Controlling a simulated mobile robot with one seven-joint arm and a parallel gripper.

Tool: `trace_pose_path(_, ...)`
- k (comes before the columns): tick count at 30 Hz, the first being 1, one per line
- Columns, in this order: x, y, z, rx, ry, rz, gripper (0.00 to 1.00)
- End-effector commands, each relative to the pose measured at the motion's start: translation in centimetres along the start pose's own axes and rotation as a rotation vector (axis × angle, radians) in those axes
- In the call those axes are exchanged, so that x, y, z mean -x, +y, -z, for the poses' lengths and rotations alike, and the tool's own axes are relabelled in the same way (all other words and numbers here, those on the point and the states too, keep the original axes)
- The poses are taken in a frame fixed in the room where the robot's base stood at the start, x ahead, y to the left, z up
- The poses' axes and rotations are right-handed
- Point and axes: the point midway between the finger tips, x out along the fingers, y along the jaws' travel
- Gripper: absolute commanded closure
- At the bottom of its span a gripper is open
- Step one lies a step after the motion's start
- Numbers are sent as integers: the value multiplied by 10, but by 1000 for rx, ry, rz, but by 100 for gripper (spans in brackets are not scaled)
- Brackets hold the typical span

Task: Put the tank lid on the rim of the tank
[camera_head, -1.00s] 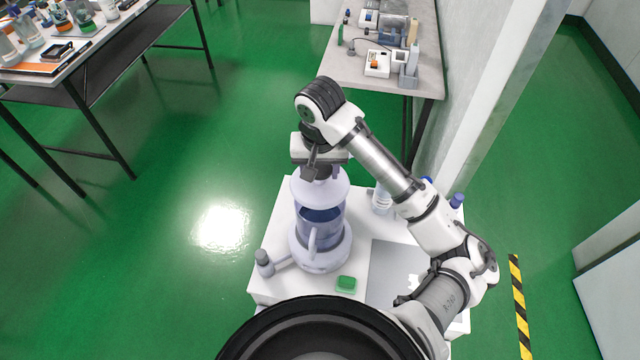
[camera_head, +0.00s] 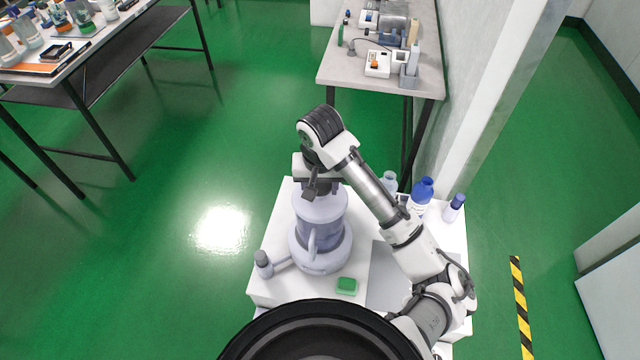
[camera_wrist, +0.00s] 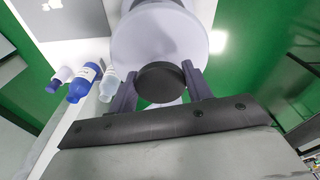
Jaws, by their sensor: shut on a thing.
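The tank (camera_head: 322,238) is a pale lavender, see-through vessel with a handle, standing upright on the white table. The pale tank lid (camera_head: 320,207) is at the top of the tank, roughly level and over its opening. I cannot tell whether it touches the rim all round. My gripper (camera_head: 318,184) is above the lid, with its fingers pointing down. In the wrist view, my gripper (camera_wrist: 160,85) is shut on the dark round knob of the lid (camera_wrist: 150,38). The lid hides most of the tank and its rim there.
On the white table (camera_head: 272,290), a green block (camera_head: 346,285) lies in front of the tank and a grey-capped bottle (camera_head: 263,265) stands at left. Blue-capped bottles (camera_head: 421,195) stand at the back right, close to my arm. A grey laptop (camera_wrist: 78,22) shows in the wrist view.

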Motion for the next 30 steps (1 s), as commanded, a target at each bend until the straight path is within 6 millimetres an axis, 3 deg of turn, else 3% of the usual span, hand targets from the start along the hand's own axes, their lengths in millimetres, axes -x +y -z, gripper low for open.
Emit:
trace_pose_path(6, -7, 0, -1, -1, -1, 1, 74)
trace_pose_path(7, -6, 0, -1, -1, -1, 0, 47)
trace_pose_path(11, -6, 0, -1, 0, 0, 0, 30)
trace_pose_path(22, 0, 0, 0, 0, 1, -1, 29)
trace_pose_path(30, 43, 1, 2, 3, 4, -5, 29)
